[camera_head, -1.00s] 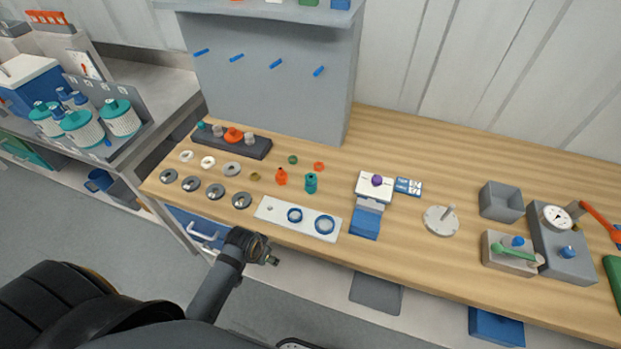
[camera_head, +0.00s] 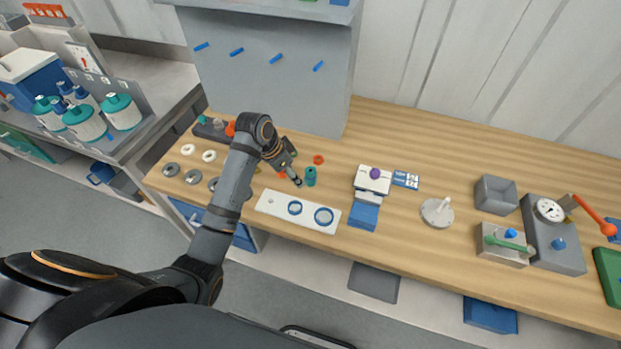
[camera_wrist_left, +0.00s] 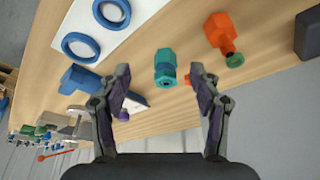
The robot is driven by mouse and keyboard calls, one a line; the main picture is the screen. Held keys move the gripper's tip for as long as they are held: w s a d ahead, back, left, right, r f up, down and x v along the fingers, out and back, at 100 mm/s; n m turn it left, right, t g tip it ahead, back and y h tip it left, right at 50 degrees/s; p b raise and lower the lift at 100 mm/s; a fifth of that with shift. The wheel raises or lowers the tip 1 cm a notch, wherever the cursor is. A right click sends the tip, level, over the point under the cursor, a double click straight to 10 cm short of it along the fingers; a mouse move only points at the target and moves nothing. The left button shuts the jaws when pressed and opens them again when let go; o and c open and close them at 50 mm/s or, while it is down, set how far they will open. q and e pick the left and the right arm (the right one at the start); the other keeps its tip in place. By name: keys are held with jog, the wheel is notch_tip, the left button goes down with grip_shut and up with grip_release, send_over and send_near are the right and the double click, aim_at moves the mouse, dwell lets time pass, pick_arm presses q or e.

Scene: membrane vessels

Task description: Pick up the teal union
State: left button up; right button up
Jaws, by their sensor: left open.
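The teal union (camera_head: 310,176) stands on the wooden bench, just right of my left gripper (camera_head: 299,184) in the head view. In the left wrist view the teal union (camera_wrist_left: 165,68) lies ahead, between the lines of the two open fingers (camera_wrist_left: 161,85). My left gripper is open and empty, and the union appears beyond the fingertips, not held. The right gripper is not in view.
An orange fitting (camera_wrist_left: 219,33) stands close beside the union, partly hidden behind my gripper in the head view. A white plate with blue rings (camera_head: 272,203) lies in front. A blue and white device (camera_head: 363,214) stands to the right.

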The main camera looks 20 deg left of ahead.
aim_at(308, 173)
pick_arm(q)
jog(key=shift+m+h, duration=0.3)
jog(key=shift+m, duration=0.3)
jog(key=w, duration=0.1)
jog(key=w+d+f, duration=0.1)
jog(key=w+p, duration=0.1)
jog(key=w, duration=0.1)
jog(key=shift+d+f, duration=0.3)
jog(key=shift+d, duration=0.1)
jog(key=shift+w+d+f, duration=0.1)
jog(key=shift+w+f, duration=0.15)
jog(key=shift+f, duration=0.2)
jog(key=shift+d+f, duration=0.1)
jog(key=shift+f, duration=0.05)
jog(key=p+x, duration=0.1)
jog(key=x, duration=0.3)
jog(key=shift+d, duration=0.15)
jog(key=shift+w+d+f, duration=0.1)
jog(key=shift+f, duration=0.25)
jog(key=c, duration=1.1)
jog(key=shift+c, duration=1)
